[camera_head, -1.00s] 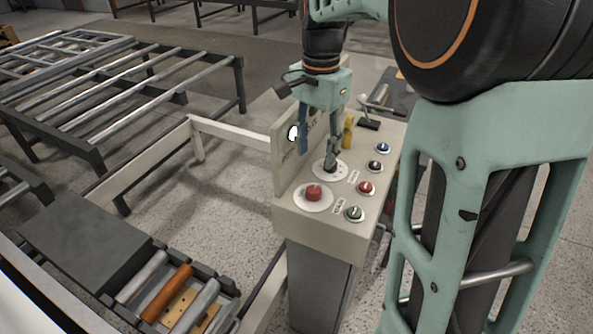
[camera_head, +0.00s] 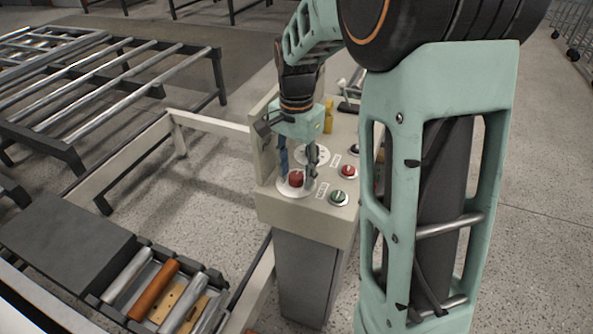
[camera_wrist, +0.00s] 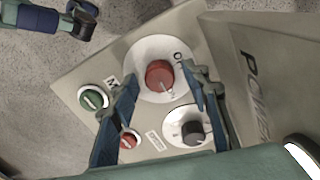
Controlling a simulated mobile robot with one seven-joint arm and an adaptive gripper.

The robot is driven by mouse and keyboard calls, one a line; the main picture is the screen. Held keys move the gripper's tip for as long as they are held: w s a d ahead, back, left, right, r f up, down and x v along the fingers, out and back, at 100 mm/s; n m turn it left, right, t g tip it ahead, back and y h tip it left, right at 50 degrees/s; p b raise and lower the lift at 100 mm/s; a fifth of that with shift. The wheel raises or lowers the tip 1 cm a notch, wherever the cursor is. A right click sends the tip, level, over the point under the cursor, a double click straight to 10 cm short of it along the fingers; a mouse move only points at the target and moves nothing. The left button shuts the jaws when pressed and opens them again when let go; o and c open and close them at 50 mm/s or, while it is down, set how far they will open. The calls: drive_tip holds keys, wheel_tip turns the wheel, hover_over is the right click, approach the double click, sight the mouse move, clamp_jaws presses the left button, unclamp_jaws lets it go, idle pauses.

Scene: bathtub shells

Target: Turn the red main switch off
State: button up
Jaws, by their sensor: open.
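The red main switch (camera_head: 296,179) is a round red knob on a white disc at the near left of the control panel top (camera_head: 275,208). In the wrist view the red knob (camera_wrist: 160,75) has a pale pointer mark at its lower edge, and lettering on the disc is partly hidden. My gripper (camera_head: 297,178) is open and points down over the knob. In the wrist view its two blue fingers (camera_wrist: 162,78) stand on either side of the knob, apart from it. I cannot tell how far above the disc the fingertips are.
A black knob (camera_wrist: 193,131) on another white disc sits close by. A green button (camera_head: 338,197) and a smaller red one (camera_head: 347,171) line the panel's right side. An upright plate with lettering (camera_wrist: 255,85) stands along the panel's left edge. A yellow part (camera_head: 329,115) stands behind.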

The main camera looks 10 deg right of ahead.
drive_tip(key=shift+c, duration=0.2)
drive_tip(key=c, duration=1.1)
drive_tip(key=shift+n, duration=0.3)
drive_tip(key=n+p, duration=0.1)
drive_tip(key=n, duration=0.3)
drive_tip(key=n+p, duration=0.1)
drive_tip(key=n, duration=0.3)
drive_tip(key=shift+n, duration=0.4)
drive_tip(key=n+p, duration=0.1)
drive_tip(key=n, duration=0.3)
drive_tip(key=shift+n+p, duration=0.5)
drive_tip(key=shift+n, duration=1.7)
drive_tip(key=shift+a, duration=0.1)
